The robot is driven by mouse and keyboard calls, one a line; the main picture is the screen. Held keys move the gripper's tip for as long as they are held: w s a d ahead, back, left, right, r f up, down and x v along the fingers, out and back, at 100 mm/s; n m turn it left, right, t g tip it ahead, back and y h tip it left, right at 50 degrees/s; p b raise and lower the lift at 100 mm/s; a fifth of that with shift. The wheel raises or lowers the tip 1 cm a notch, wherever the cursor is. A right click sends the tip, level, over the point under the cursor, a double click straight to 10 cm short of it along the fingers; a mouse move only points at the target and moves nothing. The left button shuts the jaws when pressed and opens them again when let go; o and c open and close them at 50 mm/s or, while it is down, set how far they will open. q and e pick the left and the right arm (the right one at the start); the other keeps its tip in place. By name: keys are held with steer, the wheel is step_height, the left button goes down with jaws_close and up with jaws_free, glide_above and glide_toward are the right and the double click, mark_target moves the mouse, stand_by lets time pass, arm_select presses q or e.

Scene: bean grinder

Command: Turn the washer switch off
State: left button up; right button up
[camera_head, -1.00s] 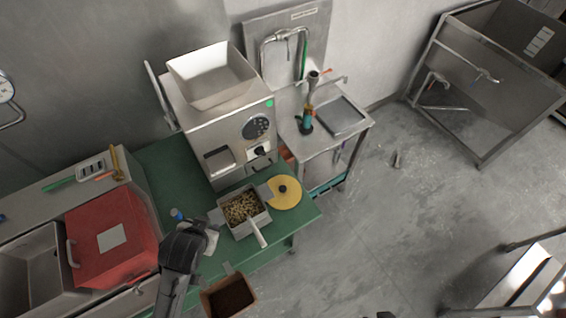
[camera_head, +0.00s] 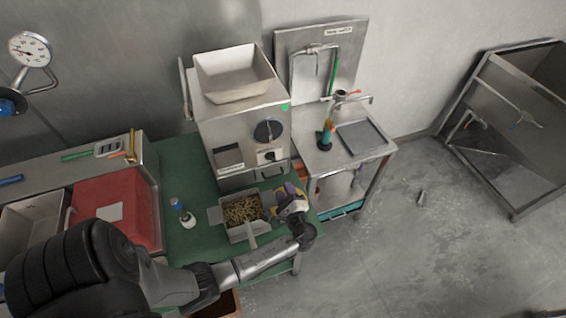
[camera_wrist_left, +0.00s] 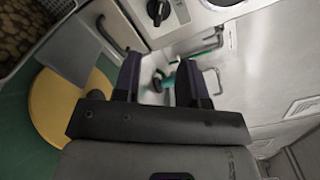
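The grinder (camera_head: 235,135) stands on the green table, with a round dark dial (camera_head: 268,131) and a small black knob (camera_head: 268,157) on its front. The knob also shows at the top of the left wrist view (camera_wrist_left: 158,11). The sink unit (camera_head: 340,150) stands to its right, with a tap, a labelled back panel (camera_head: 320,62) and a teal item (camera_head: 326,135). I cannot tell which part is the washer switch. My left gripper (camera_head: 288,193) is over the yellow disc, in front of the grinder. In the left wrist view its fingers (camera_wrist_left: 160,78) are apart and hold nothing. My right gripper is out of view.
A metal pan of beans (camera_head: 243,211) sits just left of the gripper. The yellow disc (camera_wrist_left: 50,112) lies below it, mostly covered in the head view. A small bottle (camera_head: 184,215) stands left of the pan. A red lid (camera_head: 97,212) is further left. The floor right is mostly clear.

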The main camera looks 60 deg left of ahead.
mark_target(272, 161)
arm_select(q)
steer(key=shift+m, duration=0.3)
steer(key=b+x, duration=0.3)
steer(key=x, duration=1)
steer(key=shift+w+a+b, duration=0.15)
steer(key=shift+a+b, duration=0.2)
jaws_close()
